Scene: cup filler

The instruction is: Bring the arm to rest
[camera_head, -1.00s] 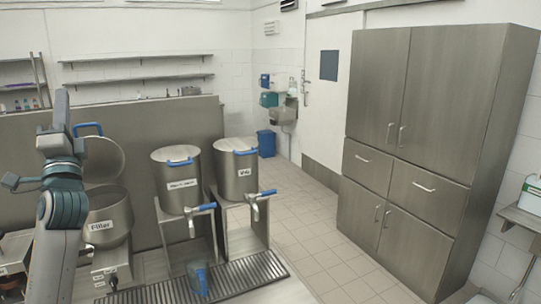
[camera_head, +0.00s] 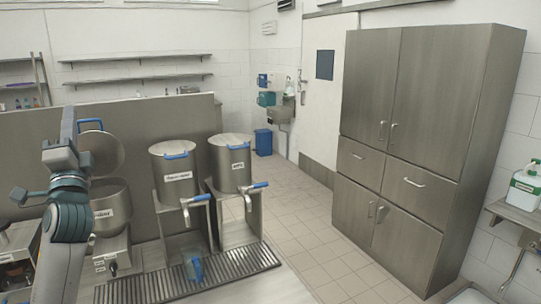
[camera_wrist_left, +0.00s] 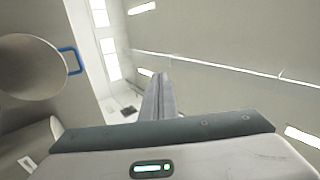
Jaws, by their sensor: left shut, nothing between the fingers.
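My left arm rises at the left edge of the head view. My left gripper (camera_head: 68,112) points upward in front of the grey partition, its fingers together with nothing between them. In the left wrist view the shut fingers (camera_wrist_left: 159,82) point away from the camera toward the ceiling and lights, touching nothing. My right gripper is in neither view.
A cup with a blue handle (camera_head: 193,268) stands on the drain grate (camera_head: 240,264). Two lidded tap urns (camera_head: 174,172) (camera_head: 231,165) stand on steel stands behind it. An open-lidded pot (camera_head: 108,208) is beside my arm. A tall steel cabinet (camera_head: 420,130) stands right.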

